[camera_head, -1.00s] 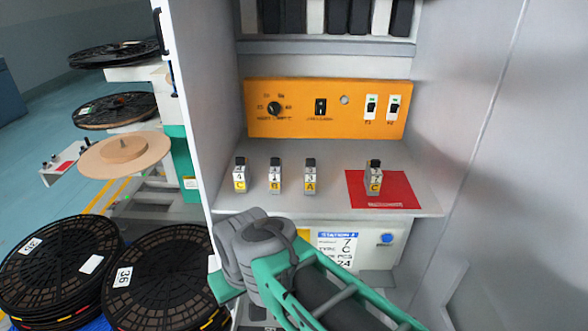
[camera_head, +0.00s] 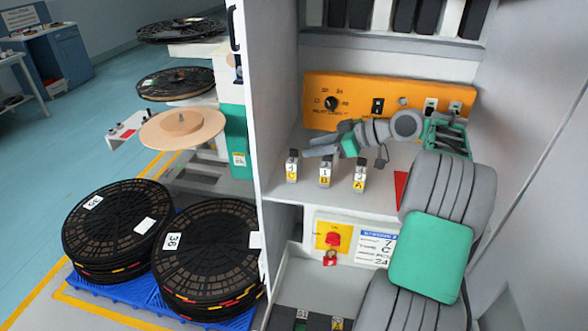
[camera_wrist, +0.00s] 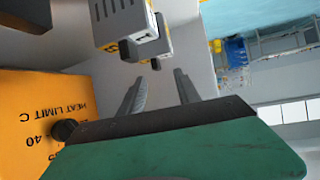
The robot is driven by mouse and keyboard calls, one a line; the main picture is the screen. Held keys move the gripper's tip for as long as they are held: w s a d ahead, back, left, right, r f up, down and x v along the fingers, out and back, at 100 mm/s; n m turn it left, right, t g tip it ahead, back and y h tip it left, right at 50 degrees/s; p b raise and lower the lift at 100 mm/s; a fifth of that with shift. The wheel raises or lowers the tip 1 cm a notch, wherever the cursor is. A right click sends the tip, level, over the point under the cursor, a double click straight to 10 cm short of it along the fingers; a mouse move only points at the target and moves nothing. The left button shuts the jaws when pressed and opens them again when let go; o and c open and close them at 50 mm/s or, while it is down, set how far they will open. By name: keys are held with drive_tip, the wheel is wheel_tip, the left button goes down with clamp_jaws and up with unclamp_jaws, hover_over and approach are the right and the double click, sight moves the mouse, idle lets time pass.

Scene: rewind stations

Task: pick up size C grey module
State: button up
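Three small grey-white modules with black tops and yellow letter labels stand upright in a row on the shelf: the C module (camera_head: 292,167) at the left, the B module (camera_head: 325,173) and the A module (camera_head: 360,174). My gripper (camera_head: 308,148) reaches leftward over the row, its fingertips near the C module's top. I cannot tell whether they touch. In the wrist view my gripper (camera_wrist: 158,78) has its fingers apart, with nothing between them. The red mat (camera_head: 400,190) is mostly hidden by my arm.
An orange control panel (camera_head: 345,88) is close behind my gripper; it also shows in the wrist view (camera_wrist: 30,120). The cabinet's left wall (camera_head: 270,90) bounds the shelf (camera_head: 330,198). Black reels (camera_head: 210,250) are stacked outside, at lower left.

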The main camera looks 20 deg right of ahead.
sight(296, 150)
drive_tip(key=p+x, duration=0.1)
drive_tip(key=x, duration=0.1)
drive_tip(key=p+x, duration=0.1)
drive_tip(key=x, duration=0.2)
drive_tip(key=shift+w+d+f, duration=0.15)
drive_tip(key=shift+w, duration=0.2)
drive_tip(key=shift+d, duration=0.1)
drive_tip(key=shift+c, duration=0.3)
clamp_jaws()
idle(0.5)
